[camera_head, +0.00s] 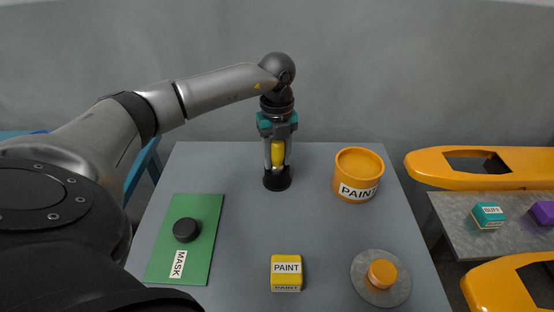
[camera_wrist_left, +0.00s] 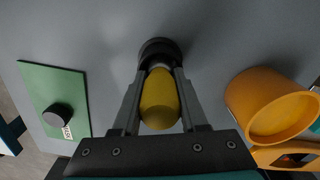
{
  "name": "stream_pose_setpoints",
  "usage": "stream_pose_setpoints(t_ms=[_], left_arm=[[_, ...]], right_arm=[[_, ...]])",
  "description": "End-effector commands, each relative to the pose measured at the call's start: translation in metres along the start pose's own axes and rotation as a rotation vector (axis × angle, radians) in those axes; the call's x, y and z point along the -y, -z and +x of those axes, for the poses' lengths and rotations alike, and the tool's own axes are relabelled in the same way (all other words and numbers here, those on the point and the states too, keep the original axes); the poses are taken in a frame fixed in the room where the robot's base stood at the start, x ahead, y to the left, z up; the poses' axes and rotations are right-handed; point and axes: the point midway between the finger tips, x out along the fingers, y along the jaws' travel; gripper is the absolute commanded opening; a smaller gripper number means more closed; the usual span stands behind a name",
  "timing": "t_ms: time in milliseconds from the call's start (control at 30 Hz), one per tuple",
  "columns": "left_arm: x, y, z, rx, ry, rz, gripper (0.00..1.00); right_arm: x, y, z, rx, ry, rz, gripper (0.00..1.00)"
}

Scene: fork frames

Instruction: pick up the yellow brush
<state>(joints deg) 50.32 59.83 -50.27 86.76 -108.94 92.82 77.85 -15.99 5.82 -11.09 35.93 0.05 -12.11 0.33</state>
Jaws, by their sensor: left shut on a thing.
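The yellow brush (camera_head: 278,154) stands upright at the back middle of the grey table, its yellow handle up and its dark round end (camera_head: 277,182) down. My left gripper (camera_head: 278,163) comes down on it from above, with one finger on each side of the handle, and is shut on it. In the left wrist view the yellow handle (camera_wrist_left: 159,100) lies between the two fingers, with the dark end (camera_wrist_left: 159,50) beyond the fingertips. I cannot tell whether the dark end touches the table. My right gripper is not in view.
An orange PAINT pot (camera_head: 358,175) stands to the right of the brush. A green MASK board (camera_head: 185,240) with a black knob lies left. A yellow PAINT block (camera_head: 286,272) and a grey disc (camera_head: 393,291) with an orange knob are nearer. Orange frame parts (camera_head: 480,168) stand right.

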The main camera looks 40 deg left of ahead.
Motion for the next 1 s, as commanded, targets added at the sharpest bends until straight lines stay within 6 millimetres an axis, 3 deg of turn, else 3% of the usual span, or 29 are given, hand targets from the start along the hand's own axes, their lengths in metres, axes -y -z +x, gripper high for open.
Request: stream_pose_setpoints(t_ms=[167, 367, 633, 1000], left_arm=[[0.0, 0.0, -0.004, 0.001, 0.002, 0.0, 0.0], [0.001, 0.0, -0.025, 0.002, 0.003, 0.001, 0.0], [0.001, -0.001, -0.084, 0.004, 0.005, 0.001, 0.0], [0.001, 0.0, -0.175, 0.001, 0.004, 0.0, 0.0]], right_arm=[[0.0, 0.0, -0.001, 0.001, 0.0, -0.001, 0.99], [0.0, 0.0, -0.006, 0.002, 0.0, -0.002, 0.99], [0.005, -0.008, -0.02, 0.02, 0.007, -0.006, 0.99], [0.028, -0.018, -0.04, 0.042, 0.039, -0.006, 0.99]])
